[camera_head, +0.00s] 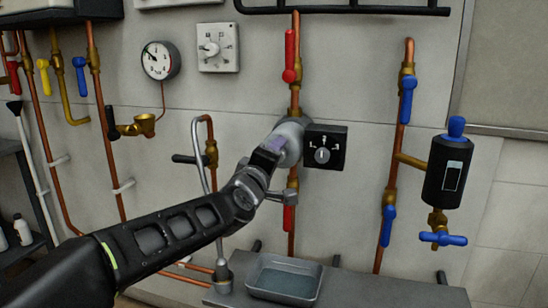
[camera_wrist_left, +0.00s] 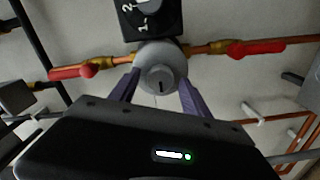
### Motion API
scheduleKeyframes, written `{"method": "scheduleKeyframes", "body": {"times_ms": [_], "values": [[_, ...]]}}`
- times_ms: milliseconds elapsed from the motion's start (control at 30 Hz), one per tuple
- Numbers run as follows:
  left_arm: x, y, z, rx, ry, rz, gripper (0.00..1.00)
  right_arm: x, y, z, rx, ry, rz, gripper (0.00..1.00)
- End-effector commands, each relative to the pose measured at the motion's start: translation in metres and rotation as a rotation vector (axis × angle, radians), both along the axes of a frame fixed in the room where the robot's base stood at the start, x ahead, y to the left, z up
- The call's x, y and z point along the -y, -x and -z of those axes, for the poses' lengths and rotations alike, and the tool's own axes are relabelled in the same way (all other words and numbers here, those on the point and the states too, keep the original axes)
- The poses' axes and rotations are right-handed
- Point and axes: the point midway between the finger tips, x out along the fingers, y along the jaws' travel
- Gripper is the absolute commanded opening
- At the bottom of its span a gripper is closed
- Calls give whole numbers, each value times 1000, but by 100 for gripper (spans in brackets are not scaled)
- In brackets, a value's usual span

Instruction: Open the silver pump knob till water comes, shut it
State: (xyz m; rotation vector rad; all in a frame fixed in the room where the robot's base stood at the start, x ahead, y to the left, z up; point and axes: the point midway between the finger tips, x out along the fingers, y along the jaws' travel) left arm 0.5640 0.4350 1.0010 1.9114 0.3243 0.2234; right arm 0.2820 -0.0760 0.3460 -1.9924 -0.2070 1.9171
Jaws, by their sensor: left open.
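The silver-grey round pump (camera_head: 292,141) sits on the vertical copper pipe on the wall. In the left wrist view its round silver knob (camera_wrist_left: 161,81), with a dark slot in the middle, faces me. My left gripper (camera_head: 270,146) is in front of the pump. Its two purple fingers are open and stand on either side of the knob in the left wrist view (camera_wrist_left: 159,78). I cannot tell whether they touch it. In the head view the gripper hides part of the pump. My right gripper is not in view.
A black box with a dial (camera_head: 324,149) is attached right of the pump. Red valve handles (camera_head: 290,56) sit above and below it. A grey tray (camera_head: 285,280) stands below on a ledge. A bent silver pipe (camera_head: 200,150) stands left, and blue-handled valves (camera_head: 407,97) are right.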

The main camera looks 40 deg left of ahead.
Motion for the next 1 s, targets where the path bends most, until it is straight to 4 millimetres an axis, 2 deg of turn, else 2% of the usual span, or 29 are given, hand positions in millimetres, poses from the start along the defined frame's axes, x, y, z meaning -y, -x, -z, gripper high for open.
{"method": "scheduleKeyframes", "body": {"times_ms": [167,400,533,667,1000], "values": [[5,15,-2,1,0,-1,55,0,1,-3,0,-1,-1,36],[18,52,-2,2,-1,-1,55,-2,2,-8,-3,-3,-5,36],[22,67,-2,2,0,-2,55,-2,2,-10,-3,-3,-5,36],[25,73,0,0,0,-1,55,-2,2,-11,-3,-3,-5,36],[25,73,0,0,0,-1,55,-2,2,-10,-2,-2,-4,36]]}}
